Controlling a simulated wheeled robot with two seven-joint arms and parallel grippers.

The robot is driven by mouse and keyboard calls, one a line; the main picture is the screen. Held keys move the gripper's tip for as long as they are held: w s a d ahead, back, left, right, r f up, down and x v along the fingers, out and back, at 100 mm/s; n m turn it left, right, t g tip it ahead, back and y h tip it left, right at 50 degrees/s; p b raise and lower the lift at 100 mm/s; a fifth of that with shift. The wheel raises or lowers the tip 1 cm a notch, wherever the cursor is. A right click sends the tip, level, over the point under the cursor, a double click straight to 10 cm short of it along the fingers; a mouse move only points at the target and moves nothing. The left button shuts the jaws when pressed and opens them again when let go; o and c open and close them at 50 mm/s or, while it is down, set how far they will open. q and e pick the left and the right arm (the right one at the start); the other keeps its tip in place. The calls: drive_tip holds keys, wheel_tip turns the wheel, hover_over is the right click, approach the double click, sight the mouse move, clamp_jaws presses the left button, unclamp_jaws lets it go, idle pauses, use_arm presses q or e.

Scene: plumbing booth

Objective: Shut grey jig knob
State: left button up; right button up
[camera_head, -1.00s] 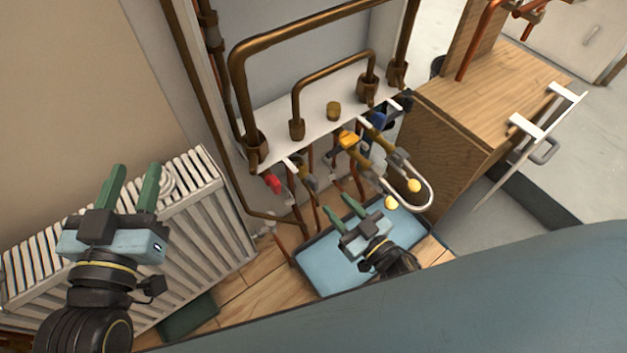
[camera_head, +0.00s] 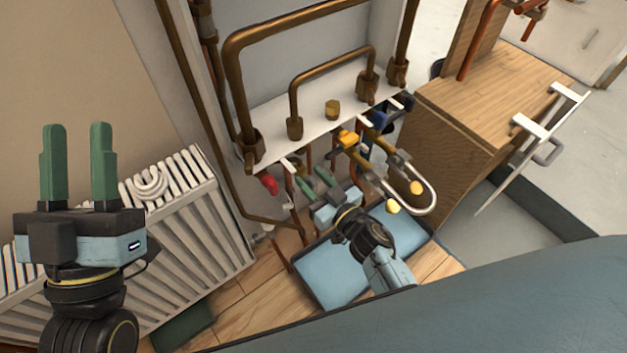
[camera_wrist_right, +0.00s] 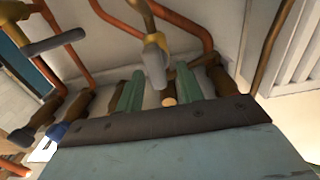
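A grey knob (camera_wrist_right: 155,58) on a yellowish stem shows in the right wrist view, between and just beyond the fingertips of my right gripper (camera_wrist_right: 159,72). I cannot tell whether the fingers touch it. In the head view my right gripper (camera_head: 314,181) is open below the white pipe shelf, right of the red knob (camera_head: 269,184); the grey knob there is largely hidden by the gripper. A second grey handle (camera_wrist_right: 55,43) is at the upper left of the wrist view. My left gripper (camera_head: 78,150) is open and empty in front of the radiator.
Yellow (camera_head: 348,138) and blue (camera_head: 378,120) valve parts and a U-shaped hose (camera_head: 434,200) hang right of my right gripper. A blue tray (camera_head: 330,275) lies on the floor below. The white radiator (camera_head: 195,215) is at left; a wooden cabinet (camera_head: 450,150) stands at right.

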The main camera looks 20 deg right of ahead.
clamp_jaws()
use_arm(q)
drive_tip(key=shift+w, duration=0.1)
